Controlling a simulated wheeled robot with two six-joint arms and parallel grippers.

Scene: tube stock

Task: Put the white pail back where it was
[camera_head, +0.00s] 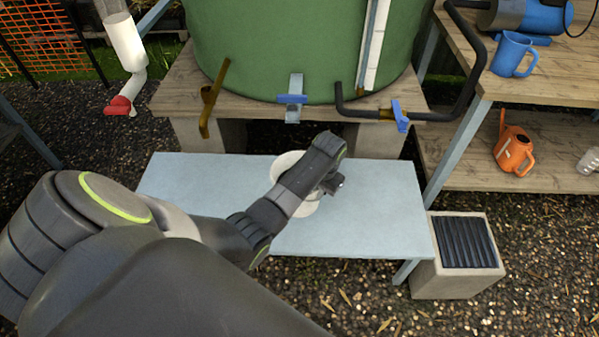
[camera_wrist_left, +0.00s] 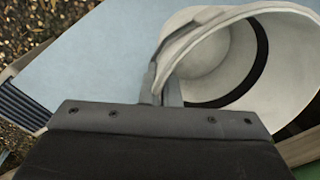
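The white pail (camera_head: 284,164) shows over the light blue bench top, mostly hidden behind my left wrist in the head view. In the left wrist view the pail (camera_wrist_left: 281,75) opens toward the camera, with a dark band inside. My left gripper (camera_wrist_left: 164,88) is at the near side of its rim, with the fingers closed on the rim wall. In the head view my left gripper (camera_head: 322,190) is over the pail, its fingertips hidden. I cannot tell whether the pail rests on the bench or is slightly raised. My right gripper is not in view.
The light blue bench (camera_head: 380,215) is otherwise clear. Behind it stands a green tank (camera_head: 270,50) with several taps, including a blue-handled tap (camera_head: 292,98). A grey block with a dark grate (camera_head: 466,242) is at right. A wooden shelf holds a blue jug (camera_head: 512,57) and an orange watering can (camera_head: 514,150).

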